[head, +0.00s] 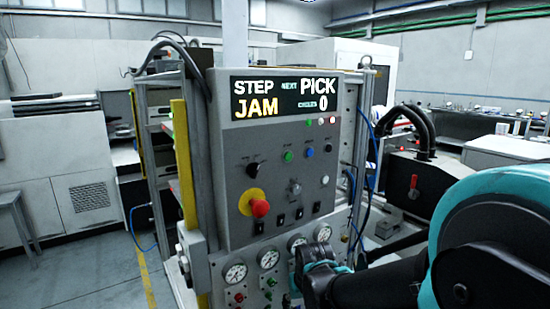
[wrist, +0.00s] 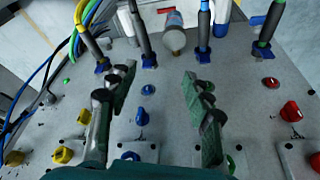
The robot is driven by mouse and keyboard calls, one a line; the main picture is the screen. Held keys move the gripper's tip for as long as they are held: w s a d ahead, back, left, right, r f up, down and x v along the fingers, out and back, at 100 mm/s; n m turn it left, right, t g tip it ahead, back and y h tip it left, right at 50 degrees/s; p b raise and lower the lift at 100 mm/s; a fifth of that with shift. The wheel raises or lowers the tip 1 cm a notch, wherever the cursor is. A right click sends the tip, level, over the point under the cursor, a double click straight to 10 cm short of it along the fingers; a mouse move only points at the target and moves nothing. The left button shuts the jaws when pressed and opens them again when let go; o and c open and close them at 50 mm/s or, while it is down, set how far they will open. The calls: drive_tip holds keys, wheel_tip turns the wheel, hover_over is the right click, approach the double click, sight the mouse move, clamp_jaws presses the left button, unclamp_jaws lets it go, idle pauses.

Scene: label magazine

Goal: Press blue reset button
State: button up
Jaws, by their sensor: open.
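The blue button (head: 309,152) is a small round button on the upper grey control panel (head: 225,190) in the head view. It sits just right of a green button (head: 288,156). My gripper (head: 313,255) is lower, in front of the gauge panel, and apart from that blue button. In the wrist view my gripper (wrist: 159,78) is open and empty, its two green-grey fingers spread wide. A small blue round part (wrist: 148,90) shows on the grey panel between the fingers. I cannot tell whether it is the same blue button.
A red emergency stop (head: 260,207) sticks out below the buttons. Round gauges (head: 235,272) line the lower panel. The display (head: 283,98) reads STEP JAM, NEXT PICK, CYCLES 0. Plugs with cables (wrist: 203,45) stand out from the panel in the wrist view.

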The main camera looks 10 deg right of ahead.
clamp_jaws()
idle(0.3)
idle(1.2)
